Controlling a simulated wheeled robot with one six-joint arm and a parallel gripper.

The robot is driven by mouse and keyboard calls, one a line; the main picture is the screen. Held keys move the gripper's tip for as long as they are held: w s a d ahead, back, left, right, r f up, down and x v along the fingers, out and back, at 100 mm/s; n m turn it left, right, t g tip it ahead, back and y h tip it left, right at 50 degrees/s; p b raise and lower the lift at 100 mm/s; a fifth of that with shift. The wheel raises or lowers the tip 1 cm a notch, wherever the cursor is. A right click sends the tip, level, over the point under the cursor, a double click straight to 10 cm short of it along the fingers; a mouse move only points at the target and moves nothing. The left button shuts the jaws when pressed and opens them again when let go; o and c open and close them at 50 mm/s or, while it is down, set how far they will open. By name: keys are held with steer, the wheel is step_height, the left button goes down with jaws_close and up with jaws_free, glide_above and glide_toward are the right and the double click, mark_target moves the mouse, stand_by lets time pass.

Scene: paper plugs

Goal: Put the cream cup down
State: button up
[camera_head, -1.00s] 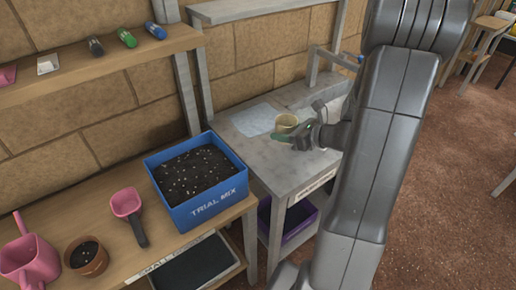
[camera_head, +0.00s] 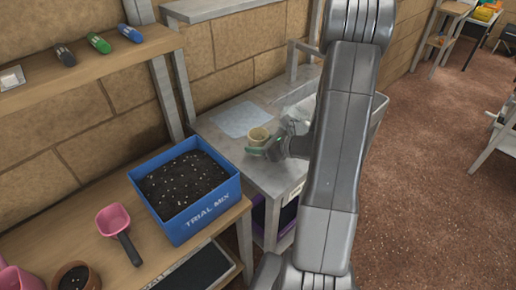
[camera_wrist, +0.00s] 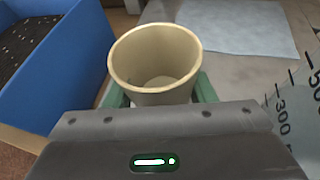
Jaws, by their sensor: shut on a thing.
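The cream cup (camera_wrist: 155,62) is upright and looks empty inside in the wrist view. My gripper (camera_wrist: 160,96) is shut on it, with a green finger on each side. In the head view the cup (camera_head: 259,136) shows at my gripper (camera_head: 268,148), over the grey bench (camera_head: 215,133). I cannot tell whether the cup's base touches the bench top. The lower part of the cup is hidden behind my gripper in the wrist view.
A pale sheet (camera_head: 243,119) lies on the bench behind the cup. A blue box of dark soil mix (camera_head: 205,213) stands left of the bench. A marked clear container (camera_wrist: 290,105) is close on the right. A pink scoop (camera_head: 115,222) lies farther left.

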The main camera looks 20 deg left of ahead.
steer(key=shift+f, duration=0.95)
steer(key=shift+f, duration=0.2)
steer(key=o, duration=1)
steer(key=shift+c, duration=0.2)
steer(key=shift+r, duration=0.1)
